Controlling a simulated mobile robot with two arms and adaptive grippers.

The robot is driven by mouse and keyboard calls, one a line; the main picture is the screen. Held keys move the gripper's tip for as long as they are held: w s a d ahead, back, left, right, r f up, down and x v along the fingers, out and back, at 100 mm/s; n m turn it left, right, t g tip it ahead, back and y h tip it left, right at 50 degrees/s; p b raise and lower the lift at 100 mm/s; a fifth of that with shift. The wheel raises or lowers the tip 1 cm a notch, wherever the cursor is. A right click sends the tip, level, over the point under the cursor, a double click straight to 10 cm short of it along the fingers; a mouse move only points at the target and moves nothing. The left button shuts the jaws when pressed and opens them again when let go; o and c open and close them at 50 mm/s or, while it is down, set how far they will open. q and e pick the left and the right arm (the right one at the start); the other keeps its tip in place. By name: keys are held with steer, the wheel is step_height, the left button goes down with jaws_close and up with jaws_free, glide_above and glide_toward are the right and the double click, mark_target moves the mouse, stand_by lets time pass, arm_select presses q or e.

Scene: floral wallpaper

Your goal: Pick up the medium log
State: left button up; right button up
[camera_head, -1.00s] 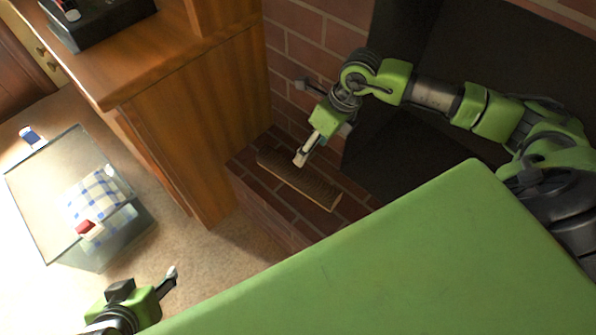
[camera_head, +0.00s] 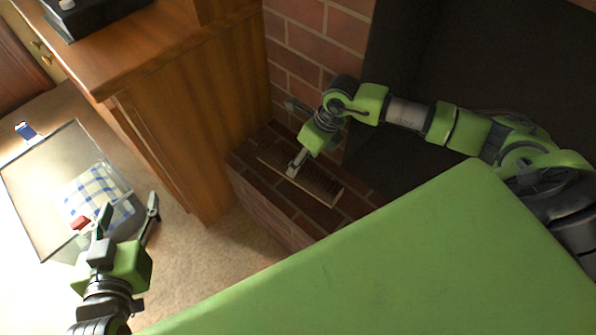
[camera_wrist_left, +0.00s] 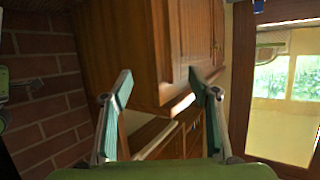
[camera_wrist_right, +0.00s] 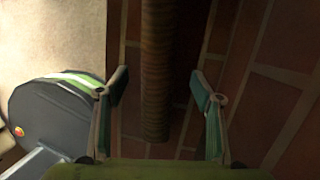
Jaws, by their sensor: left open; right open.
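A long brown log (camera_head: 318,187) with a ridged surface lies on the brick hearth (camera_head: 262,181). It is the only log I see; I cannot compare its size. My right gripper (camera_head: 291,137) is open just above it, with one finger in front of the log's middle in the head view. In the right wrist view the log (camera_wrist_right: 157,60) runs lengthwise between the two open fingers, with gaps on both sides; I see no contact. My left gripper (camera_head: 130,207) is open and empty, away from the log; its wrist view shows its fingers (camera_wrist_left: 162,88) apart before wooden furniture.
A wooden cabinet (camera_head: 190,120) stands left of the hearth. A brick wall (camera_head: 318,40) and a dark fireplace opening (camera_head: 450,60) are behind. A glass table (camera_head: 40,190) with a checked cloth (camera_head: 95,192) is at the left. Carpet (camera_head: 200,265) lies clear between.

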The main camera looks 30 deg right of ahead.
steer(key=b+x, duration=0.1)
steer(key=x, duration=0.2)
steer(key=shift+a+f, duration=0.1)
steer(key=shift+f, duration=0.2)
steer(key=shift+w+a+f, duration=0.1)
steer(key=shift+f, duration=0.15)
arm_select(q)
step_height(320, 180, up, 7)
steer(key=w+d+t+h, duration=0.1)
steer(key=w+t, duration=0.1)
steer(key=t, duration=0.2)
steer(key=shift+d+r, duration=0.15)
steer(key=shift+d, duration=0.15)
arm_select(e)
steer(key=shift+r, duration=0.1)
steer(key=c, duration=1.6)
steer(key=shift+c, duration=0.2)
